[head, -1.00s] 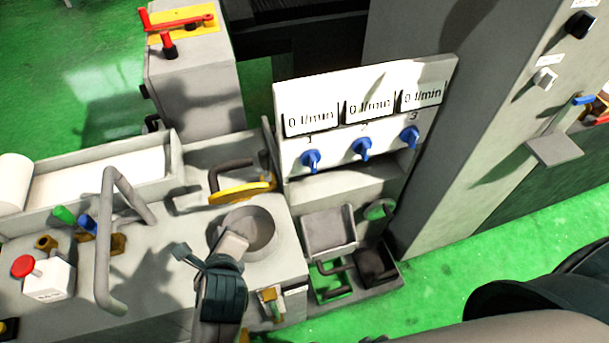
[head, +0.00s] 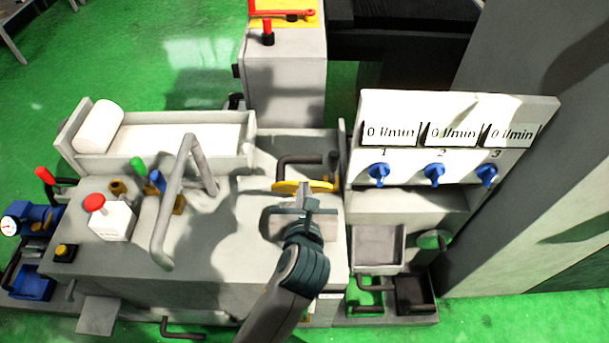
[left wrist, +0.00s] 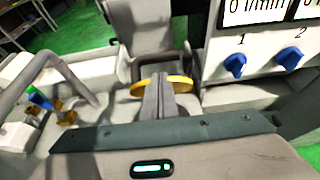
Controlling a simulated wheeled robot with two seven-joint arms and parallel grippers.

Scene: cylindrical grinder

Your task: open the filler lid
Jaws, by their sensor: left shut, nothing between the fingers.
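The yellow filler lid (head: 286,187) shows as a thin, nearly edge-on disc behind the spot where the round filler opening was visible earlier. It looks raised rather than lying flat over the opening. My left gripper (head: 304,192) is shut and empty, with its fingers at the near side of the lid, and it now hides the opening. In the left wrist view, the shut fingers (left wrist: 165,82) overlap the middle of the yellow lid (left wrist: 184,82). I cannot tell whether they touch it. My right gripper is not in view.
A bent grey handle (head: 184,195) stands left of my arm. A panel (head: 470,103) with flow displays and blue knobs (head: 434,175) rises to the right. A red button box (head: 110,222) and a white roll (head: 99,126) are at the left.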

